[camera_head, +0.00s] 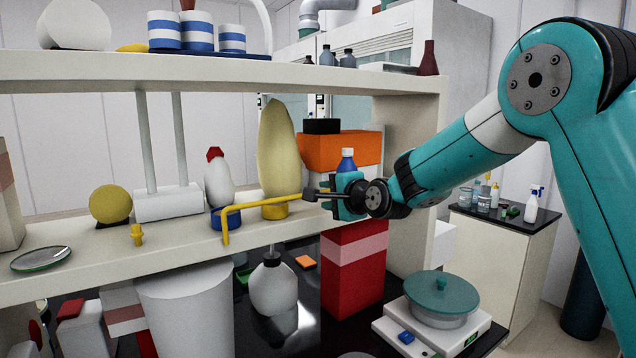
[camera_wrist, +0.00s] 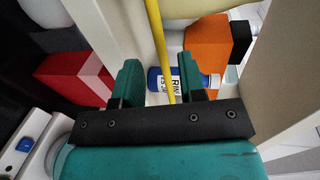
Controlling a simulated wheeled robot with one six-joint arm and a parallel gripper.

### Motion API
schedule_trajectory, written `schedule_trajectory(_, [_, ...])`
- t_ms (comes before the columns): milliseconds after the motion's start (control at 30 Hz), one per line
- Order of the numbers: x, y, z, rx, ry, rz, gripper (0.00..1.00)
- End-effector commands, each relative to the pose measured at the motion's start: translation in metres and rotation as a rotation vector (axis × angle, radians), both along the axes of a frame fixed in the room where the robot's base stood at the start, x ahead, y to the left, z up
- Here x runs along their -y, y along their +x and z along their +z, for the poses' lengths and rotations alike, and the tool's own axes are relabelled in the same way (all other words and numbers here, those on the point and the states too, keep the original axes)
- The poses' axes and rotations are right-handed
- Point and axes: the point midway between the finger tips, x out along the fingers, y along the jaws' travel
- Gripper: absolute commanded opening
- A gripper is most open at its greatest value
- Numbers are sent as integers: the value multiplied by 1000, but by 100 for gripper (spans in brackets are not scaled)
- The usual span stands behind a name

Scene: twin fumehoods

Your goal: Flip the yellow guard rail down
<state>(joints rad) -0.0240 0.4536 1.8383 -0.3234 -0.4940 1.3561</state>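The yellow guard rail (camera_head: 262,204) is a thin bent bar at the front edge of the middle shelf. Its left end bends down to the shelf edge, and its long part stands above that edge, running right to my gripper (camera_head: 336,195). In the wrist view the rail (camera_wrist: 157,45) passes between the two teal fingers of my gripper (camera_wrist: 160,82), which are spread apart. The rail lies closer to the right finger, with a clear gap to the left one. The rail's right end is hidden behind my gripper in the head view.
Below are a red box (camera_head: 350,285) and a scale (camera_head: 440,325).

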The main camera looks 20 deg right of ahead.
Motion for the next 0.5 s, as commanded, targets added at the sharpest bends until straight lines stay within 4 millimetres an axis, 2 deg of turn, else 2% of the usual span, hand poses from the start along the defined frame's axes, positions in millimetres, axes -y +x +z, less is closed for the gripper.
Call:
schedule_trajectory(33, [-4, 11, 2, -3, 0, 2, 37])
schedule_trajectory(200, [-12, 36, -5, -1, -1, 1, 37])
schedule_trajectory(333, [-15, 47, -8, 0, 0, 1, 37])
schedule_trajectory(500, [-17, 51, -10, 0, 0, 1, 37])
